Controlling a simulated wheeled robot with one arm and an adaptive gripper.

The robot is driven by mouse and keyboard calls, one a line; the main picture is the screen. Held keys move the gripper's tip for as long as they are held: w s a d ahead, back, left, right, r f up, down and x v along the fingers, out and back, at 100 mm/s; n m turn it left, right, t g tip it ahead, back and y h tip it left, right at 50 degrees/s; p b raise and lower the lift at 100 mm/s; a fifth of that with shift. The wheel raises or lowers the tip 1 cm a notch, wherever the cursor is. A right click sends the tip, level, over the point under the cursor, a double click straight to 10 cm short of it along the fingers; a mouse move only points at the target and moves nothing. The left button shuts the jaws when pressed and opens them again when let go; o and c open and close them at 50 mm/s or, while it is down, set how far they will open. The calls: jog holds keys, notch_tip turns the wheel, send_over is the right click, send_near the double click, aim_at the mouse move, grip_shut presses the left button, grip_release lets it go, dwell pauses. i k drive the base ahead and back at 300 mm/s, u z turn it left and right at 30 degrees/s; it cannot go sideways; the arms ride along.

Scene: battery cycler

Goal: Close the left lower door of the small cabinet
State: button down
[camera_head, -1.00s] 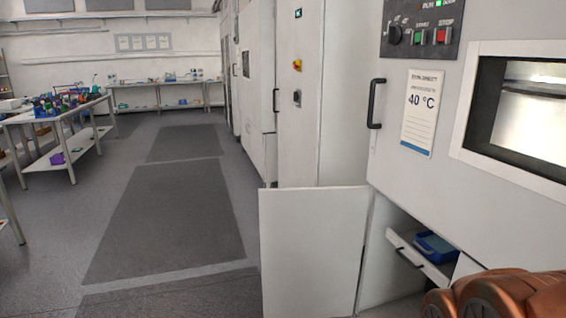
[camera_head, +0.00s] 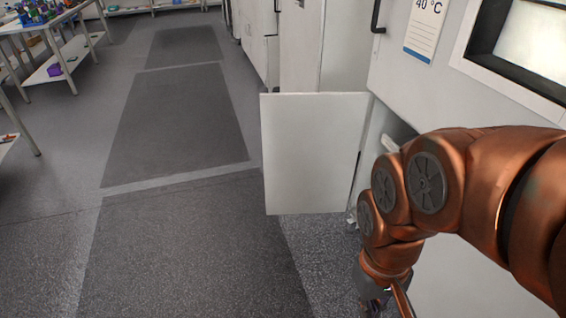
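The left lower door (camera_head: 312,152) is a flat white panel. It stands swung open to the left of the white cabinet (camera_head: 400,80), out over the floor. Its hinge side is at the right, by the cabinet's front left edge. My copper-coloured arm reaches in from the right, in front of the cabinet's lower opening, and hides most of it. My gripper (camera_head: 374,298) is at the bottom of the view, low and to the right of the door, apart from it in the picture. Its fingers are small, dark and partly cut off, so their opening is unclear.
The cabinet's upper front has a black handle (camera_head: 377,16), a 40 °C label (camera_head: 425,28) and a window (camera_head: 520,45). Taller white cabinets (camera_head: 335,45) stand behind the door. The floor with dark mats (camera_head: 175,120) is clear to the left. A workbench (camera_head: 40,25) stands far left.

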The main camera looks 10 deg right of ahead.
aim_at(310, 142)
jog(key=u, duration=0.7)
jog(key=i, duration=4.25)
jog(key=z, duration=3.95)
jog(key=k, duration=0.55)
jog(key=u, duration=0.35)
